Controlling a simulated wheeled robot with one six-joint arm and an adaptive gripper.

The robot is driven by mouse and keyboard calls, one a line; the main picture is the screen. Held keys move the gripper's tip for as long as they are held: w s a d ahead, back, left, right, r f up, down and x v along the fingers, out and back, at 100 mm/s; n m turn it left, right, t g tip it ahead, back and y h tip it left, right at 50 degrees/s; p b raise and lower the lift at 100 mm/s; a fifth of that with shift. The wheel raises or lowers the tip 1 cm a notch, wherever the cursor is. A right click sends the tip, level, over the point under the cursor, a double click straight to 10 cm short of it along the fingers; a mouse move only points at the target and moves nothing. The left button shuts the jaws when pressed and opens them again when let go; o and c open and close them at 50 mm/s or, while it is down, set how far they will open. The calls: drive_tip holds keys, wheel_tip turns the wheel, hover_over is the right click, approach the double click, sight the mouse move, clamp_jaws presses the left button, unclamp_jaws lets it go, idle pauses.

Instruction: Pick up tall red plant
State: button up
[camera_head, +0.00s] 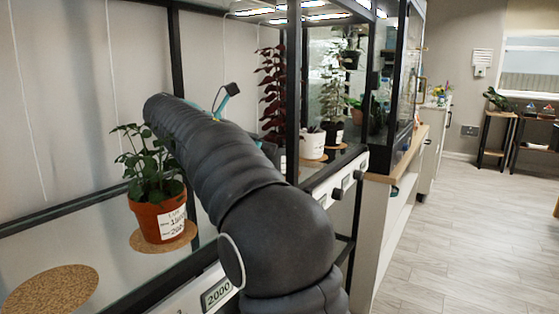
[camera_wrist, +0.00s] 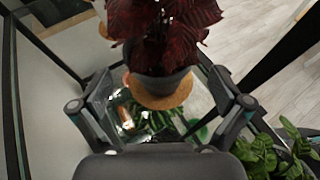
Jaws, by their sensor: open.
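The tall red plant (camera_head: 272,92) has dark red leaves on a tall stem and stands upright inside the glass-and-frame shelf, beyond my arm. Its lower part is hidden by my arm in the head view. In the wrist view its red leaves (camera_wrist: 165,22) fill the top middle, above a dark grey pot (camera_wrist: 160,86) on a round cork mat (camera_wrist: 178,98). My gripper (camera_wrist: 160,80) is open and empty, with one finger on each side of the pot in the picture. I cannot tell how far the pot is from the fingers.
A green plant in a terracotta pot (camera_head: 160,217) stands on a cork mat left of my arm. An empty cork mat (camera_head: 50,290) lies nearer. A white pot (camera_head: 312,144) and dark frame posts (camera_head: 293,90) are to the right. Green leaves (camera_wrist: 285,160) show at lower right.

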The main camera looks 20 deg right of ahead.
drive_tip(key=x, duration=0.5)
drive_tip(key=shift+r, duration=0.15)
drive_tip(key=c, duration=1.1)
drive_tip(key=shift+o, duration=0.2)
drive_tip(key=shift+r, duration=0.1)
drive_tip(key=shift+r, duration=4.95)
